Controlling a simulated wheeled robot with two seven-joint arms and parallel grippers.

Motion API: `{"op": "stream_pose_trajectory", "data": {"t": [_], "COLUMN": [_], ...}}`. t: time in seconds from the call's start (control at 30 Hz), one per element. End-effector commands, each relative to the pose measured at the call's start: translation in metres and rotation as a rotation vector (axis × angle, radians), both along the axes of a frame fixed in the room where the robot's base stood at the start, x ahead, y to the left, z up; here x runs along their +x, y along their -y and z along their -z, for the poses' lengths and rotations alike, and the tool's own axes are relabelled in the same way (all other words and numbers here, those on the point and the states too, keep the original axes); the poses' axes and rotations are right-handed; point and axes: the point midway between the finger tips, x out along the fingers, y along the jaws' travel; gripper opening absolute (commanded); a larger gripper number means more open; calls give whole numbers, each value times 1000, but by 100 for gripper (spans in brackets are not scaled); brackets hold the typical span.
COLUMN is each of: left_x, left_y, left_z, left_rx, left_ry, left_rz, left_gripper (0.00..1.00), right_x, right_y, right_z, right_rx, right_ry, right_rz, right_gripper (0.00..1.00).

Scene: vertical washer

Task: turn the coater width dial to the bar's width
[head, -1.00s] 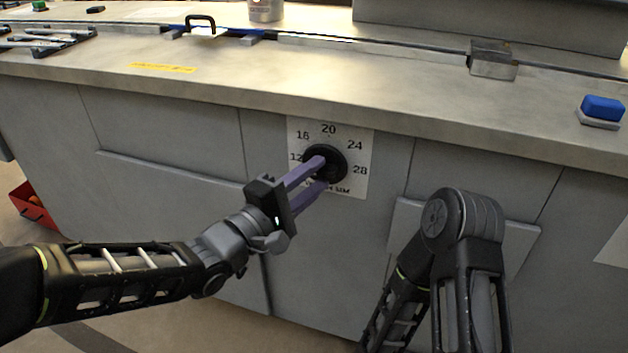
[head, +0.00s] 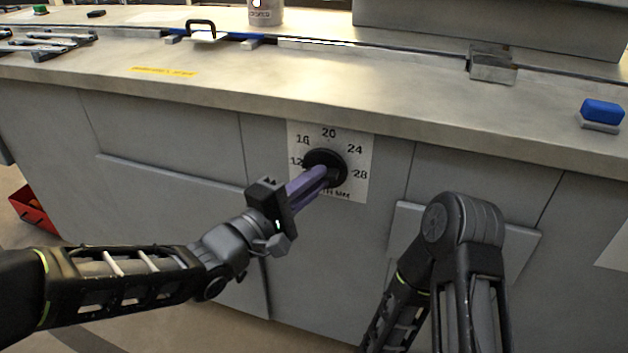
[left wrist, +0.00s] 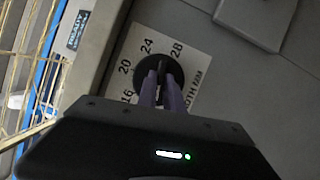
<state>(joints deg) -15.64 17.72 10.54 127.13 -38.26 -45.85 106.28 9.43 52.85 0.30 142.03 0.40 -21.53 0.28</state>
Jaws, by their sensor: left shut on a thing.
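The black round width dial (head: 326,166) sits on a white scale plate (head: 359,148) on the grey front of the machine. The plate reads 12, 16, 20, 24 and 28. My left gripper (head: 324,172) reaches it from the lower left, its purple fingers shut on the dial's knob. In the left wrist view the fingers (left wrist: 163,84) meet the middle of the dial (left wrist: 152,88). The dial's pointer is hidden or too small to read. My right gripper is out of view; only my right arm shows at the lower right. No bar can be made out for certain.
The worktop (head: 300,95) overhangs just above the dial. On it are a black-handled piece (head: 202,30), a metal block (head: 491,65) and a blue button (head: 602,110). A red bin (head: 33,212) stands on the floor at left. Free room lies before the panel.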

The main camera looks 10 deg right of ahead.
Motion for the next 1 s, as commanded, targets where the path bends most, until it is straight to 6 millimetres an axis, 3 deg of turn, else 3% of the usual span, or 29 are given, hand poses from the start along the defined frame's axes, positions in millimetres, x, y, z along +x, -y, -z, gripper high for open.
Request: {"op": "stream_pose_trajectory", "data": {"t": [0.47, 1.0], "left_x": [0, 0], "left_y": [0, 0], "left_z": [-2, -6], "left_rx": [51, 381], "left_ry": [30, 239], "left_rz": [0, 1], "left_gripper": [0, 0], "right_x": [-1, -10], "right_y": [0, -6], "right_z": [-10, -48], "right_rx": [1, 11], "right_ry": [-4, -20], "right_rz": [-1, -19], "right_gripper": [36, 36]}}
